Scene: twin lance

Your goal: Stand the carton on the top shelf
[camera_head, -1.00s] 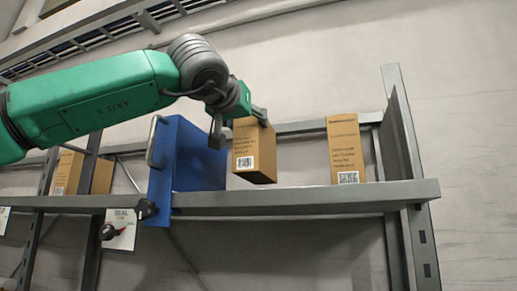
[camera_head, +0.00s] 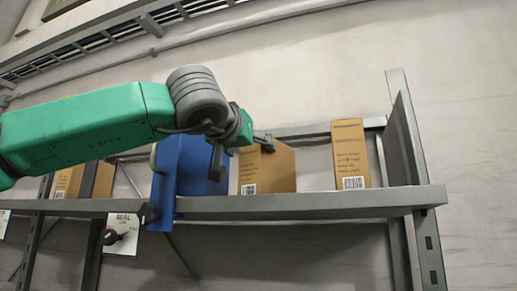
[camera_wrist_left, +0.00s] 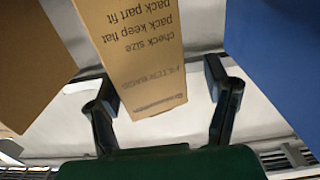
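The brown carton (camera_head: 272,172) stands on the top shelf (camera_head: 310,203) between a blue case and another carton. It looks upright, with its base at the shelf surface. My left gripper (camera_head: 241,152) is at the carton's upper part; one finger hangs in front of the blue case and the other lies over the carton's top. In the left wrist view, the fingers (camera_wrist_left: 165,92) are spread apart, with the carton (camera_wrist_left: 135,55) between and beyond them. A gap shows between the carton and the right-hand finger. My right gripper is in neither view.
A blue case (camera_head: 185,165) with a handle stands close on the left. A second carton (camera_head: 350,155) stands to the right, with bare shelf between. More boxes (camera_head: 75,180) stand far left beside a shelf post. A tagged sign (camera_head: 121,235) hangs below the shelf.

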